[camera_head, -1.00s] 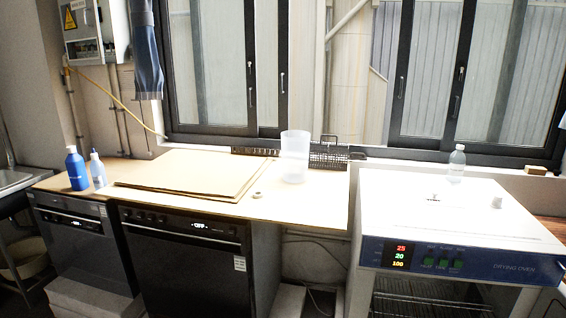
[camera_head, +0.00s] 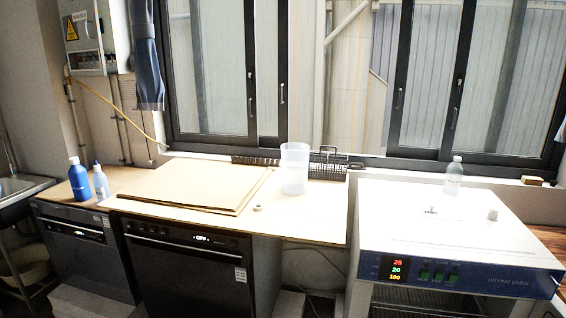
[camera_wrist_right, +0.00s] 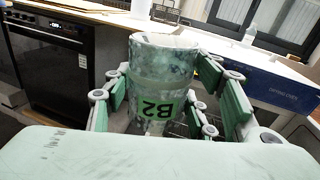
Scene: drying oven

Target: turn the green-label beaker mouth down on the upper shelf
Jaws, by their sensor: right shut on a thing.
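The green-label beaker (camera_wrist_right: 160,72) is in the right wrist view, a clouded, mottled cylinder with a green label (camera_wrist_right: 152,108) reading B2. The lettering appears upside down in this view. My right gripper (camera_wrist_right: 165,88) is shut on the beaker, with green-padded fingers on both sides of it. I cannot tell whether the end at the top of the picture is the mouth or the base. The drying oven (camera_head: 462,238) is at the right in the head view. Only part of a wire shelf (camera_head: 440,298) shows below its control panel. My left gripper is not in view.
A clear bottle (camera_head: 454,176) and a small white piece (camera_head: 492,214) stand on the oven top. A translucent container (camera_head: 294,170), a cardboard stack (camera_head: 195,184) and a black wire rack (camera_head: 330,165) are on the wooden counter (camera_head: 310,220) to the left.

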